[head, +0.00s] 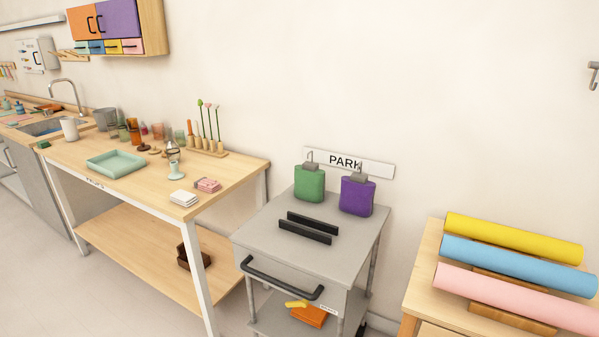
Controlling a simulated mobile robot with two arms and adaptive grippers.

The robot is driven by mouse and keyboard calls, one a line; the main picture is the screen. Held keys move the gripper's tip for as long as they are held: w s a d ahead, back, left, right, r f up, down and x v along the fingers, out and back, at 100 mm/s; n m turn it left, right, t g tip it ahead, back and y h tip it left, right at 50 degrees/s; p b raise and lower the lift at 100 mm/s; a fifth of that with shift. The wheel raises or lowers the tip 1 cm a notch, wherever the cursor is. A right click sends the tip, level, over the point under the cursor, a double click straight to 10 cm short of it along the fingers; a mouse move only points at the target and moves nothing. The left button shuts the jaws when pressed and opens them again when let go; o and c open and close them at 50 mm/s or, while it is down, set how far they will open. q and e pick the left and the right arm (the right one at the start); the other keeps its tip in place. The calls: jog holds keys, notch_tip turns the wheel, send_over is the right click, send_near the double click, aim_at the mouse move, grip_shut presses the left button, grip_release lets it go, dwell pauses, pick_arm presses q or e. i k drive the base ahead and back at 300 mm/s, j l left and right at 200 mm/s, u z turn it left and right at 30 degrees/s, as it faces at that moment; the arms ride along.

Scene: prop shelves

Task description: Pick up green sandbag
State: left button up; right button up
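The green sandbag (309,184) stands upright on the top of a grey cart (262,238), towards its back edge, with a grey clip or handle on its top. A purple sandbag (357,196) of like shape stands just to its right, with a small gap between them. Neither of my grippers shows in the head view, and nothing is seen touching the green sandbag.
Two black bars (305,229) lie on the cart in front of the sandbags. A black handle (281,278) juts from its front. A wooden table (237,174) with props stands left. Yellow, blue and pink rolls (513,238) lie right. A PARK sign (378,169) is behind.

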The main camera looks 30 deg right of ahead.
aim_at(309, 181)
jog(key=i+j+z, duration=0.1)
jog(key=i+z, duration=0.3)
jog(key=i+j+z, duration=0.15)
jog(key=z, duration=0.3)
jog(key=i+j+z, duration=0.6)
jog(key=z, duration=0.25)
jog(key=i+j+z, duration=0.1)
jog(key=j+z, duration=0.3)
jog(key=j, duration=0.15)
